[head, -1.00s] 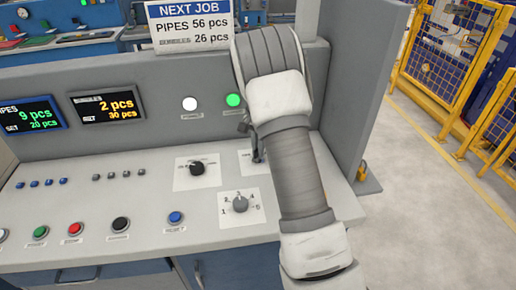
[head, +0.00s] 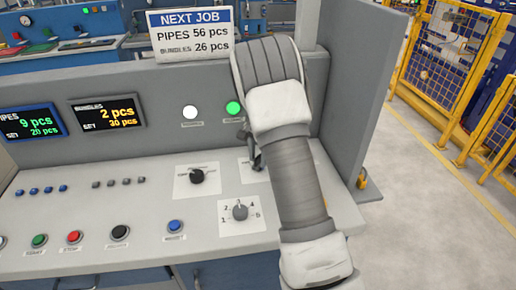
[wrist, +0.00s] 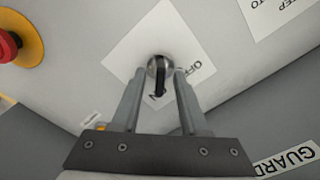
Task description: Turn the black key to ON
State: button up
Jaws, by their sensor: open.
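The black key (wrist: 161,88) sits in a round silver lock on a white plate (wrist: 135,45) in the wrist view. It points toward the bottom of that view, beside a partly hidden label of which an N shows. OFF is printed to the right of the lock. My gripper (wrist: 159,73) is open, with one finger on each side of the key. I cannot tell whether either finger touches it. In the head view my gripper (head: 254,158) is mostly hidden by my arm, over a white plate at the panel's right; the key cannot be made out there.
A red button on a yellow ring (wrist: 12,42) is at the wrist view's upper left. In the head view, a black selector (head: 197,176) and a numbered grey dial (head: 240,212) are left of my arm. A grey side wall (head: 352,90) stands close on the right.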

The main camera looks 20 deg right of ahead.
notch_tip(320, 180, up, 17)
jog(key=p, duration=0.1)
jog(key=shift+r, duration=0.2)
dwell(0.5)
jog(key=s+a+r+n+t, duration=0.25)
jog(key=s+r, duration=0.25)
jog(key=s, duration=0.3)
jog(key=s+a+r+n+t, duration=0.1)
jog(key=s+a+r+n, duration=0.3)
jog(key=s, duration=0.4)
jog(key=s+a+f+n+t, duration=0.1)
jog(key=s+a+n, duration=0.1)
jog(key=s, duration=0.6)
jog(key=s+a+f+n+t, duration=0.1)
jog(key=s+a+n, duration=0.1)
jog(key=s, duration=0.6)
jog(key=shift+a+f+n, duration=0.3)
jog(key=shift+a+n, duration=0.1)
jog(key=shift+n, duration=0.05)
jog(key=shift+s, duration=0.15)
